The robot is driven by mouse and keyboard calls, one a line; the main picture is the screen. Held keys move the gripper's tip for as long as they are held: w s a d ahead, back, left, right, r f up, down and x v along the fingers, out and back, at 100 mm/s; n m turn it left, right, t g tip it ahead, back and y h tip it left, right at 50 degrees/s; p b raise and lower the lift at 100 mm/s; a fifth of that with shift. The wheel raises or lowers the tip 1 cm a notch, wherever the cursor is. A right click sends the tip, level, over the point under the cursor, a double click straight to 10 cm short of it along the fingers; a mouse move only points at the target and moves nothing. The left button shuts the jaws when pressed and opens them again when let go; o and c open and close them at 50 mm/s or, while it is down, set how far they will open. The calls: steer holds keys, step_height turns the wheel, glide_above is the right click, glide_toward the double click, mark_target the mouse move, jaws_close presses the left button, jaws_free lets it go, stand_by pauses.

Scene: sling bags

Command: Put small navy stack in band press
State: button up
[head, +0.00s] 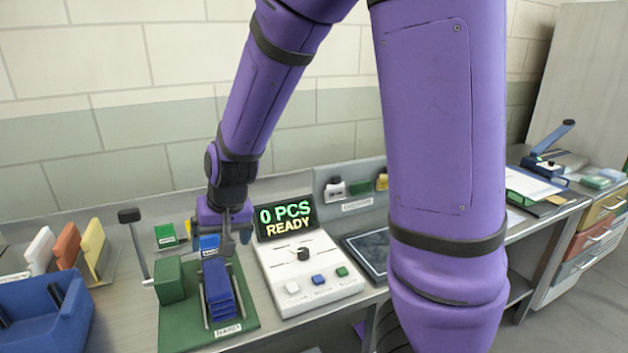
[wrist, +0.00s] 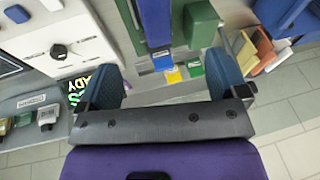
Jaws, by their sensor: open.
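The band press (head: 172,332) is a green base with a "BAND" label, a green block and thin upright rails, at the lower left of the head view. A navy stack (head: 219,290) lies between the rails on it. In the wrist view the stack (wrist: 155,18) shows at the top, beside the green block (wrist: 201,22). My gripper (head: 226,228) is above the far end of the press. In the wrist view my gripper (wrist: 165,64) is open, its two blue-padded fingers wide apart with nothing between them. The stack's near end is cut off in the wrist view.
A counter panel (head: 306,262) reading "0 PCS READY" stands right of the press. A blue bin (head: 45,312) and upright coloured pouches (head: 68,245) are at left. A lever with a black knob (head: 129,215) rises beside the press. Small coloured cards (head: 165,236) stand behind it.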

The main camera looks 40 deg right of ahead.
steer(key=s+d+r+n, duration=0.1)
steer(key=s+d+r, duration=0.2)
steer(key=s+r, duration=0.5)
steer(key=s+d+r+n+t+h, duration=0.1)
steer(key=s+d+r, duration=0.3)
steer(key=s+r, duration=0.5)
steer(key=s+n, duration=0.1)
steer(key=s, duration=0.2)
steer(key=shift+s+r+t, duration=0.3)
steer(key=shift+s, duration=0.05)
